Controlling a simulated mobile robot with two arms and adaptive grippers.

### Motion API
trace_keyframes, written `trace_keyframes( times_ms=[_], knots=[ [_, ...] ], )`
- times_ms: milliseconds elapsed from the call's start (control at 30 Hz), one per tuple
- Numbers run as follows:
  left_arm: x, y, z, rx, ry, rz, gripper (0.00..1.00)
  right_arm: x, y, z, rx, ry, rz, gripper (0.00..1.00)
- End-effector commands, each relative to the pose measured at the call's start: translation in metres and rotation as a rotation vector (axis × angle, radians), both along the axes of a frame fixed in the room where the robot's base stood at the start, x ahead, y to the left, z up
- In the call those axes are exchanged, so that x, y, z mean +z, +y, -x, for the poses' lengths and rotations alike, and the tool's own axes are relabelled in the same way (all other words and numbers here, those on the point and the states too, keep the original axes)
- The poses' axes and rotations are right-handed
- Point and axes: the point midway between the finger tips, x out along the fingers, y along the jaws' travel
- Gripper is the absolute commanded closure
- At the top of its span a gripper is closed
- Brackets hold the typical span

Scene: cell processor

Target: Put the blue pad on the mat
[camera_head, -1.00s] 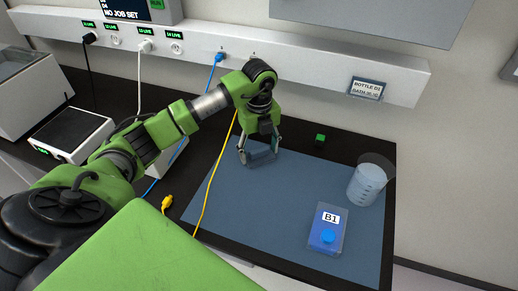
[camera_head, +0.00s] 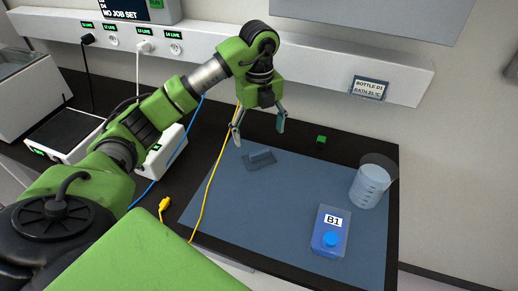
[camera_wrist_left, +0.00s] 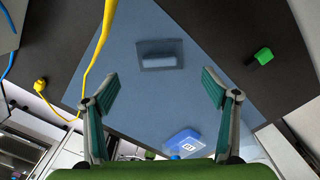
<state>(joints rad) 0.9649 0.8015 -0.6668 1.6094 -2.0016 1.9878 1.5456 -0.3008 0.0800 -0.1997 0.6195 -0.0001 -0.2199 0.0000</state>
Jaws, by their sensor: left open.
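The blue pad (camera_head: 259,160) is a dark blue-grey slab with a paler raised bar on top. It lies flat on the blue-grey mat (camera_head: 290,205), near the mat's back left part. In the left wrist view the pad (camera_wrist_left: 160,54) lies beyond the fingertips, on the mat (camera_wrist_left: 200,40). My left gripper (camera_head: 259,130) is open and empty above the pad, apart from it. Its two spread fingers also show in the left wrist view (camera_wrist_left: 160,88). My right gripper is not in view.
A small green block (camera_head: 321,139) sits behind the mat. A yellow cable (camera_head: 212,180) runs along the mat's left edge. The wall socket rail (camera_head: 300,60) is behind my arm.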

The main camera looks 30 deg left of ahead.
Motion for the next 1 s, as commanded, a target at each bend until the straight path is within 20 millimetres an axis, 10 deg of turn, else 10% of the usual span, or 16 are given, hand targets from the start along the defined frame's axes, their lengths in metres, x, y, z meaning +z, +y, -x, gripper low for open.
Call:
trace_keyframes(
  times_ms=[300,1000],
  knots=[
    [0.037,0.001,0.0,0.001,0.001,-0.002,0.21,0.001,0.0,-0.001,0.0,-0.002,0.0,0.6],
    [0.044,0.0,0.0,0.0,0.002,0.0,0.21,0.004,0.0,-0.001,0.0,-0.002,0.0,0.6]
  ],
)
